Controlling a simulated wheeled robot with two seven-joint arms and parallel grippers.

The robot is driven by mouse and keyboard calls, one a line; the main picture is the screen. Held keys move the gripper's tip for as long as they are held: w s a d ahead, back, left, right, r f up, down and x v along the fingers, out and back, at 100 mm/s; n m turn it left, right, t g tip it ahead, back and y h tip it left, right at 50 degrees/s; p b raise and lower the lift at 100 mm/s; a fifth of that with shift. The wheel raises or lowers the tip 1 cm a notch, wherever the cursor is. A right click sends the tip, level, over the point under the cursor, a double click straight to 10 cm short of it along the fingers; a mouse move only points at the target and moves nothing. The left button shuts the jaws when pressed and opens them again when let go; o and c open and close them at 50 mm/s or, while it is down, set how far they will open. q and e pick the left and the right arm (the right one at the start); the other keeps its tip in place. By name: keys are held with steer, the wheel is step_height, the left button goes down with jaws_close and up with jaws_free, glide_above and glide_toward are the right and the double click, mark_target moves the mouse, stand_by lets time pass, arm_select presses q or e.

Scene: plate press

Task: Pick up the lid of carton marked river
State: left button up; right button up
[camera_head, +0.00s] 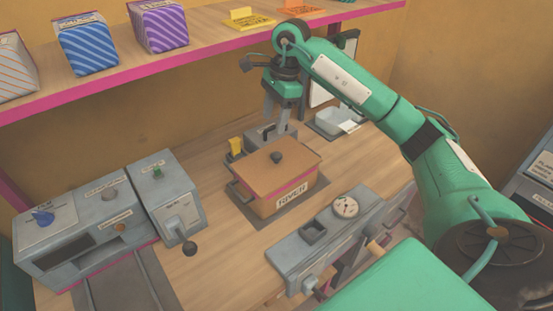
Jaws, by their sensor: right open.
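The carton marked river (270,198) is an orange-brown box with a white label, standing on a dark mat on the wooden bench. Its flat lid (290,165) sits on top and has a dark round knob (277,157) in the middle. My right gripper (277,118) points down, open, with its two grey fingers apart and nothing seen between them. It appears above and just behind the knob in the picture, apart from the lid. The far side of the carton is hidden. My left gripper is not in view.
Grey machines with knobs (90,215) stand at the left of the bench. A grey device with a gauge (330,230) stands in front of the carton. A pink-edged shelf (120,75) holds striped boxes above. A small grey tray (335,121) lies behind on the right.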

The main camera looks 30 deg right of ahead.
steer(key=d, duration=0.2)
steer(key=h+p, duration=0.1)
steer(key=p, duration=0.1)
glide_above(276, 154)
steer(key=f, duration=0.7)
steer(key=shift+s+d+f, duration=0.15)
steer(key=shift+s+d, duration=0.15)
steer(key=shift+s, duration=0.1)
steer(key=shift+f+p, duration=0.35)
steer(key=shift+f, duration=0.15)
steer(key=f, duration=0.1)
steer(key=f+p, duration=0.1)
steer(key=f, duration=0.1)
steer(key=shift+w+a+f+p, duration=0.15)
steer(key=shift+w+f+p, duration=0.05)
steer(key=shift+w+p, duration=0.1)
steer(key=shift+f, duration=0.5)
jaws_close()
steer(key=shift+r, duration=0.15)
